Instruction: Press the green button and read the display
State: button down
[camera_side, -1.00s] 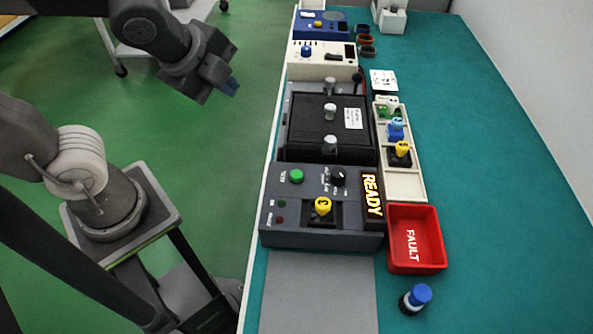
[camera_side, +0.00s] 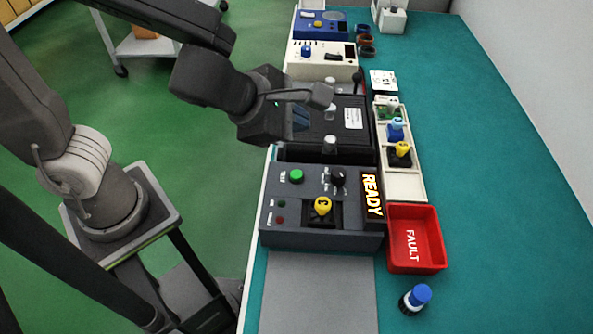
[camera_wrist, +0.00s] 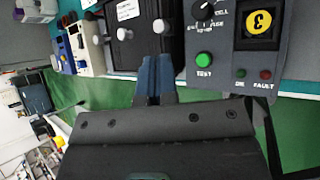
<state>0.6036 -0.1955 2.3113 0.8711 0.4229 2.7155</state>
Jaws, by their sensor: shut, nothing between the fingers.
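The green button (camera_side: 296,176) sits on the top left of the grey test box (camera_side: 290,241). In the wrist view the green button (camera_wrist: 204,59) is labelled TEST and lies to the right of my fingertips. The display (camera_side: 371,194) on the box's right side glows READY. A yellow-topped part (camera_side: 322,206) marked 3 sits in the box's socket; it also shows in the wrist view (camera_wrist: 259,21). My gripper (camera_wrist: 156,68) is shut and empty, apart from the button. In the side view my gripper's fingers (camera_side: 301,119) are above the black rack, beyond the test box.
A black rack (camera_side: 302,148) with light knobs stands behind the test box. A white tray (camera_side: 405,186) with several parts and a red FAULT bin (camera_side: 443,262) are to the right. The mat's right side is clear.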

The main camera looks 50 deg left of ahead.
aim_at(297, 176)
jog(key=shift+d+f+m, duration=0.1)
jog(key=shift+d+m, duration=0.1)
jog(key=shift+m, duration=0.3)
jog(key=shift+f, duration=4.4)
jog(key=shift+f, duration=0.4)
jog(key=shift+f, duration=0.45)
jog(key=shift+r, duration=0.9)
